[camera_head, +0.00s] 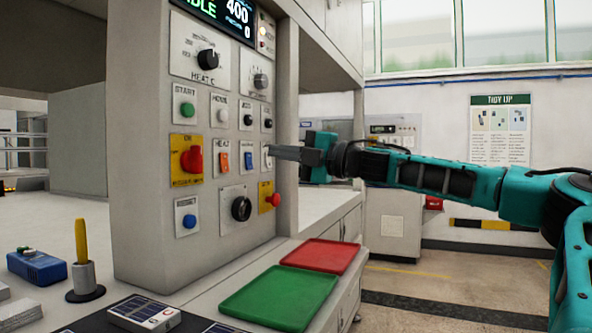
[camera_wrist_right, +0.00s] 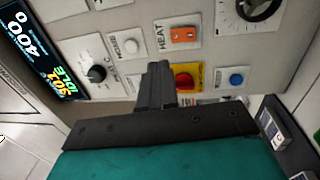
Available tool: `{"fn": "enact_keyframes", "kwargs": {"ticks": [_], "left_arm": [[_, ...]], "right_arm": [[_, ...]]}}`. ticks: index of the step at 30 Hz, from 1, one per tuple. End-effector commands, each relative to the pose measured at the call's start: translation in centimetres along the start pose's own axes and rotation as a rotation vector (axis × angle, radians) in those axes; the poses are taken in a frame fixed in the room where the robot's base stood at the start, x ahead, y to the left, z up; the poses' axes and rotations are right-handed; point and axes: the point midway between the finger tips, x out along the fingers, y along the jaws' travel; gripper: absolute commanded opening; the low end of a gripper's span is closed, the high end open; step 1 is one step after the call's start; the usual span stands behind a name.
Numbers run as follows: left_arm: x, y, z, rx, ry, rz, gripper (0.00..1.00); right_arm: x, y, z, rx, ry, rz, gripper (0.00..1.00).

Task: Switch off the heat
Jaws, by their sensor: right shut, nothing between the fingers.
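The orange heat rocker switch (camera_head: 224,161) sits in a white plate marked HEAT on the grey control panel (camera_head: 140,150). It also shows in the right wrist view (camera_wrist_right: 183,34), above the fingers; which way it is tipped is too small to tell. My right gripper (camera_head: 275,153) is shut and empty, its tip at the panel's right side, overlapping a small switch right of the blue rocker (camera_head: 248,160). In the right wrist view the shut fingers (camera_wrist_right: 160,75) appear below the heat switch and beside the red knob (camera_wrist_right: 184,80). Contact cannot be told. My left gripper is out of view.
The panel also carries a HEAT C dial (camera_head: 208,60), a green start button (camera_head: 187,109), a red knob on yellow (camera_head: 192,160), a blue button (camera_head: 189,221) and a lit display (camera_head: 222,12). Green (camera_head: 278,298) and red (camera_head: 321,256) trays lie below.

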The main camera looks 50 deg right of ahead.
Motion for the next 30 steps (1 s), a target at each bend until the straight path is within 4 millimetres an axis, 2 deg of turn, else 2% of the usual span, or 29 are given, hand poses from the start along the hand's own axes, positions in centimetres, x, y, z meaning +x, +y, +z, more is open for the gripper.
{"fn": "enact_keyframes", "kwargs": {"ticks": [3, 9, 30], "left_arm": [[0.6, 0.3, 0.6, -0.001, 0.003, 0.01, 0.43], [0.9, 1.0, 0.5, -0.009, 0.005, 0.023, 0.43], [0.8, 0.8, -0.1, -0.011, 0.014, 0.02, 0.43]], "right_arm": [[-1.4, 0.0, 0.0, -0.004, -0.002, 0.002, 0.0], [-2.7, 0.5, 0.0, -0.001, -0.001, 0.0, 0.0], [-2.9, 0.7, 0.1, 0.001, -0.001, -0.001, 0.0]]}}
